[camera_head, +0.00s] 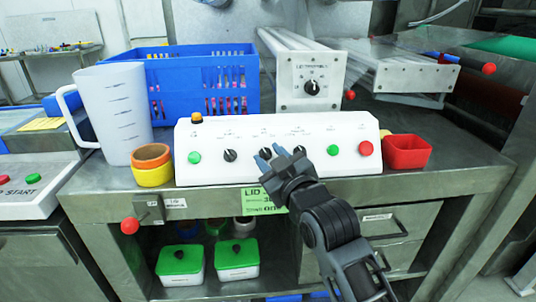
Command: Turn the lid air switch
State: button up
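A white control box (220,174) stands on the steel bench. Three black rotary knobs sit on its sloped face: a left one (230,155), a middle one (266,153) and a right one (299,151). Their labels are too small to read, so I cannot tell which is the lid air switch. My gripper (271,156) is at the middle knob, its two blue-tipped fingers apart. The fingers partly hide that knob, and I cannot tell whether they touch it. A grey box behind has a black dial (312,87) under a label starting "LID".
Green (194,158) and red (366,148) buttons flank the knobs. A measuring jug (115,112), blue crate (190,72) and stacked tape rolls (152,165) crowd the left. A red tray (406,151) is at right. A green-printed card (262,199) hangs below.

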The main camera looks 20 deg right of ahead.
jog(key=shift+w, duration=0.9)
jog(key=shift+c, duration=0.2)
grip_shut()
